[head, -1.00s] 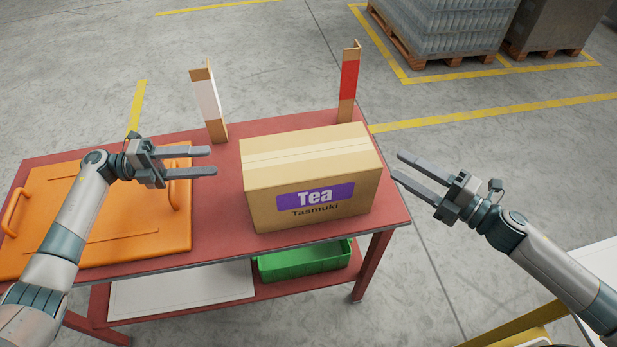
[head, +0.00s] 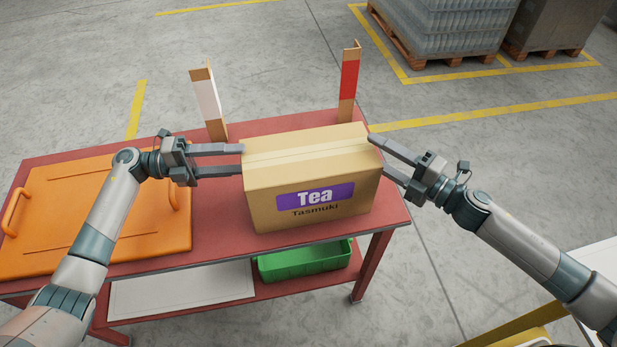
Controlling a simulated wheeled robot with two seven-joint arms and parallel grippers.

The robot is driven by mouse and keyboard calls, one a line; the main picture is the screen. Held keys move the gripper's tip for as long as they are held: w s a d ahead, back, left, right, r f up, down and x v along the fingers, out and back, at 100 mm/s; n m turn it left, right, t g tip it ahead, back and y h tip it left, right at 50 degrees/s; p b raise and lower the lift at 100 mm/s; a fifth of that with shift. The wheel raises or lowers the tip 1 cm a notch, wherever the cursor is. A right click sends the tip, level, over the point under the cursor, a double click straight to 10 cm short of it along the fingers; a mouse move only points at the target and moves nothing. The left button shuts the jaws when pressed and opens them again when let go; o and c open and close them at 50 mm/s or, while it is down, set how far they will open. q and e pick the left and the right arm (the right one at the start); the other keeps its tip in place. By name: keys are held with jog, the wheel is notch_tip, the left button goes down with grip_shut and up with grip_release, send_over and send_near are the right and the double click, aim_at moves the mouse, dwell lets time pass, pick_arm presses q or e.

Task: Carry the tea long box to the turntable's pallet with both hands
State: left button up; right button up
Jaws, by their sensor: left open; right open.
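The tea long box (head: 313,178) is a closed brown carton with a purple "Tea" label. It stands upright on the right part of the red table (head: 215,220). My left gripper (head: 242,159) is open at the box's left end, its fingertips at or very near that side. My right gripper (head: 380,155) is open at the box's right end, its fingertips reaching the right side. I cannot tell whether the fingers touch the cardboard. The box rests on the table top. The turntable and its pallet are not recognisable in view.
An orange lidded case (head: 100,220) lies on the table's left part. Two upright corner pieces, one white (head: 207,102) and one red (head: 349,82), stand behind the box. A green bin (head: 305,262) sits on the lower shelf. Wrapped pallet loads (head: 445,25) stand far back right.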

pick_arm(q)
grip_shut()
pick_arm(e)
grip_shut()
pick_arm(q)
jog(key=shift+a+f, duration=0.1)
dwell(0.9)
